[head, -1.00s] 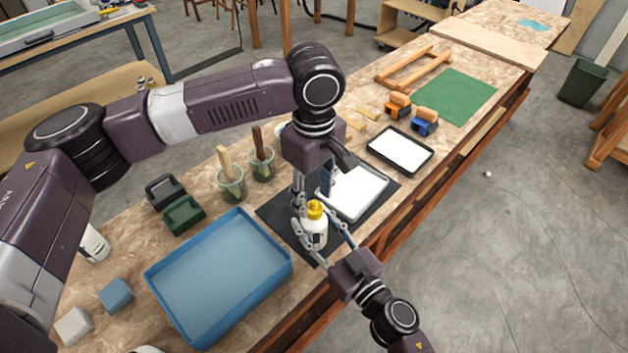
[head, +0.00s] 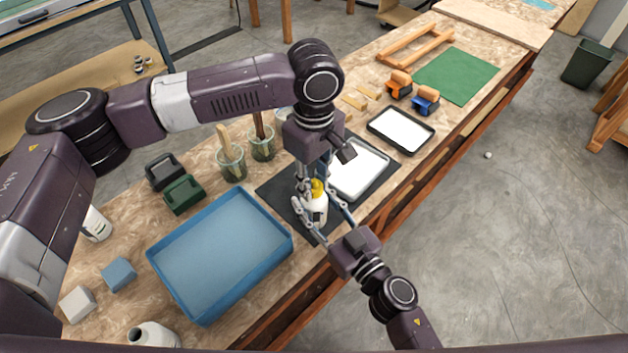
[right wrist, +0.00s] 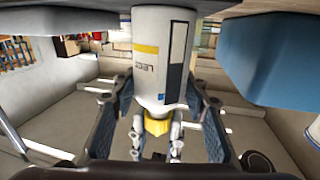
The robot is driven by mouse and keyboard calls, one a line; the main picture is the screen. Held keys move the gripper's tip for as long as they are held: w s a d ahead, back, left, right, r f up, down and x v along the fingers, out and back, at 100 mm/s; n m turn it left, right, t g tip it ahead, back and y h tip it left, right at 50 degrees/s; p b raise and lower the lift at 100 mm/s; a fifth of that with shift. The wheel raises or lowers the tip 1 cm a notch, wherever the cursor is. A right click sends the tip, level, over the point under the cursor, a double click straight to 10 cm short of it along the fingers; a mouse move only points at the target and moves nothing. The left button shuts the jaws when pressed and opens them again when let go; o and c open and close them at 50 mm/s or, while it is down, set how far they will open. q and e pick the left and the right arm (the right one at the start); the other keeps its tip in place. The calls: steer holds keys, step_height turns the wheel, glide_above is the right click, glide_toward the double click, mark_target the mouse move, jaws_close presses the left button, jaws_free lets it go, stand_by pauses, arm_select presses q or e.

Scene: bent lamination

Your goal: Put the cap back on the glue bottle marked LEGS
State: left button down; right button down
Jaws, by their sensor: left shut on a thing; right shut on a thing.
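The white glue bottle (head: 317,210) stands over the dark mat (head: 272,188), between the fingers of my right gripper (head: 322,216), which is shut on it. In the right wrist view the bottle (right wrist: 163,55) appears upside down, with a yellow band and lettering that looks like LEGS. The yellow cap (head: 317,187) is at the bottle's top end and also shows in the right wrist view (right wrist: 158,124). My left gripper (head: 311,186) comes from above and is shut on the cap. I cannot tell whether the cap is fully seated.
A blue tray (head: 172,240) lies left of the mat. Two jars with brushes (head: 232,165) stand behind. A white tray (head: 362,165) and a black-rimmed tray (head: 372,128) lie to the right. Other white bottles stand at left (head: 96,226) and at the front edge (head: 152,336).

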arm_select(q)
steer(key=m, duration=0.4)
steer(key=shift+m, duration=0.4)
steer(key=m, duration=0.4)
steer(key=shift+m, duration=0.4)
steer(key=m, duration=0.4)
steer(key=shift+m, duration=0.4)
steer(key=m, duration=0.4)
steer(key=shift+m, duration=0.4)
steer(key=m, duration=0.4)
steer(key=shift+m, duration=0.4)
steer(key=m, duration=0.4)
steer(key=shift+m, duration=0.4)
steer(key=m, duration=0.4)
steer(key=shift+f+m, duration=0.1)
steer(key=shift+m, duration=0.3)
steer(key=m, duration=0.3)
steer(key=shift+m, duration=0.4)
steer(key=c, duration=1.5)
jaws_free()
